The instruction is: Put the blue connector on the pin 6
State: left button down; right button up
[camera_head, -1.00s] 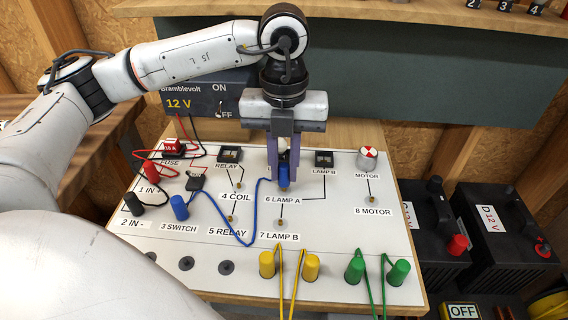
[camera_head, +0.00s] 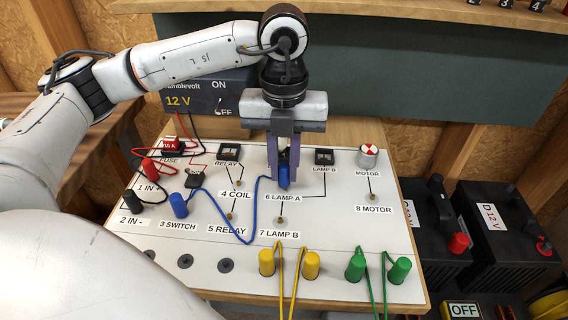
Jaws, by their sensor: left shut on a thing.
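My left gripper (camera_head: 284,184) comes down from above and is shut on a blue connector (camera_head: 284,172), which stands upright between the fingers. The blue connector is right at the 6 LAMP A label (camera_head: 283,198) on the white board. The pin 6 itself is hidden behind the gripper and connector, so I cannot tell whether the connector is seated on it. A blue wire (camera_head: 248,215) runs from it to a second blue connector (camera_head: 179,205) at 3 SWITCH. My right gripper is not in view.
Yellow connectors (camera_head: 267,262) and green connectors (camera_head: 399,270) stand along the board's front edge with their cables. Red (camera_head: 150,167) and black (camera_head: 133,202) connectors are at the left. The 12 V supply (camera_head: 190,100) stands behind. Black batteries (camera_head: 495,228) are at the right.

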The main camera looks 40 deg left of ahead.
aim_at(284, 165)
pick_arm(q)
jog(key=shift+f+b, duration=0.45)
jog(key=shift+f, duration=0.15)
jog(key=c, duration=1.6)
grip_release()
jog(key=shift+o, duration=0.2)
notch_tip(284, 165, up, 11)
jog(key=shift+f+p, duration=0.2)
jog(key=shift+p, duration=0.2)
